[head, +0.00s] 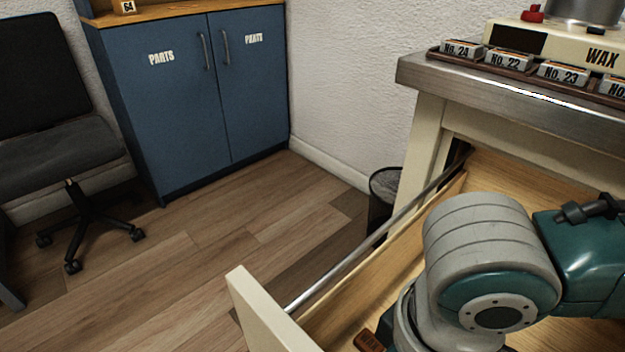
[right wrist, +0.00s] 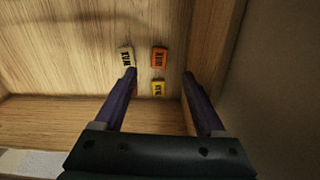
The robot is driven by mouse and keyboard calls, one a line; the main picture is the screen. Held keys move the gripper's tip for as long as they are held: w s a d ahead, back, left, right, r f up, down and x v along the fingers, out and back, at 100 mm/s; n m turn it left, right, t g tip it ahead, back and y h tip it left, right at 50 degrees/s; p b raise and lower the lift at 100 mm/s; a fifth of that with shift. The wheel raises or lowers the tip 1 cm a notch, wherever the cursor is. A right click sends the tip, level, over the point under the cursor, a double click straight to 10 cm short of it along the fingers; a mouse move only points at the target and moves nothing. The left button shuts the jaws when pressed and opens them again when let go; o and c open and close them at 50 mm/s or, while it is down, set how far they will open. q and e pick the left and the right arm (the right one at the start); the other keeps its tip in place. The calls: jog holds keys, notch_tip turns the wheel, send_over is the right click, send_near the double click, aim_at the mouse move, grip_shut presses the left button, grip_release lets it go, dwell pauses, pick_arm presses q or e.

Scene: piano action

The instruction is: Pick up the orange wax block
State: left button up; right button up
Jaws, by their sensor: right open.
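The orange wax block (right wrist: 159,57) lies flat on the wooden drawer floor in the right wrist view, with dark lettering on top. A cream block (right wrist: 126,57) lies to its left and a yellow block (right wrist: 158,89) just below it in the picture. My right gripper (right wrist: 160,76) is open and empty above them. Its fingers straddle the orange and yellow blocks in the picture, and the left fingertip overlaps the cream block's lower end. The finger height above the floor is hard to tell. In the head view my right arm reaches into the open drawer and hides its gripper.
The open drawer (head: 262,314) has raised walls around the blocks. The metal-edged bench (head: 500,88) overhangs its back, with a tray of numbered tins (head: 508,62) and a cream machine marked WAX on top. A bin (head: 384,184), blue cabinet (head: 180,105) and chair (head: 55,150) stand beyond.

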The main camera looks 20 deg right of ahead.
notch_tip(320, 180, down, 5)
jog(key=shift+s+r+b, duration=0.1)
jog(key=shift+b, duration=1.15)
jog(key=f+b, duration=0.1)
jog(key=f, duration=0.1)
jog(key=f+b, duration=0.2)
jog(key=shift+w+f, duration=0.2)
jog(key=shift+f, duration=0.15)
jog(key=shift+r, duration=0.1)
grip_shut()
